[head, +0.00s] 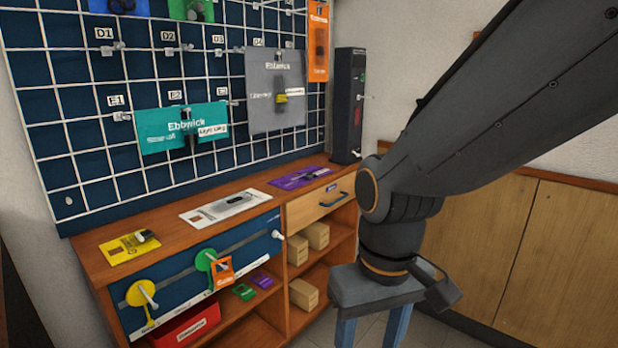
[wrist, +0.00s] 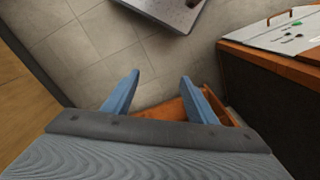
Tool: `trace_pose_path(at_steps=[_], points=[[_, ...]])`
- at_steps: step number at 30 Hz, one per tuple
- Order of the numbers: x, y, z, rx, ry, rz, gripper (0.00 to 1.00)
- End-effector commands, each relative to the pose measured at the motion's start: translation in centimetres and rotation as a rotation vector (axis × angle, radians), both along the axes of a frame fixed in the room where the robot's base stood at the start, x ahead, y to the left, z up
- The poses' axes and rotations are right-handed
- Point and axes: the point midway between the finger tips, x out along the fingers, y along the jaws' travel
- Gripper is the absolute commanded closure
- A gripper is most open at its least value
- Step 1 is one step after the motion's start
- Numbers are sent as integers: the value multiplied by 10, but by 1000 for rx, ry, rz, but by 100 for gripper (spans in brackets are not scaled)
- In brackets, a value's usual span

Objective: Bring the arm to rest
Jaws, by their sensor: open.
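My arm reaches in from the upper right of the head view and bends down at the wrist. My gripper (head: 363,333) hangs at the lower middle right, pointing down, in front of the bench. Its two blue fingers are apart with nothing between them; their tips are cut off by the lower edge there. In the wrist view both fingertips of my gripper (wrist: 160,80) show, spread wide and empty above the tiled floor (wrist: 85,50).
A wooden bench (head: 180,248) stands left of my gripper, with yellow, white and purple packets on top. A pegboard (head: 60,120) with hanging packets rises behind it. A dark tower (head: 345,90) stands at the bench's far end. Wooden panels (head: 540,250) are on the right.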

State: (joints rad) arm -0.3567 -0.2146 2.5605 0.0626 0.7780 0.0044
Motion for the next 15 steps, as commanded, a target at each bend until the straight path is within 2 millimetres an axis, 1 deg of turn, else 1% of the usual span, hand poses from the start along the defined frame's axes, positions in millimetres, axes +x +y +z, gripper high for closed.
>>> trace_pose_path(at_steps=[1, 5, 7, 15], points=[[-1, -4, 10, -2, 2, -14, 48], [0, -15, 25, -8, 3, -50, 48], [0, -22, 36, -11, 3, -74, 48], [-2, -58, 81, -27, 7, -181, 48]])
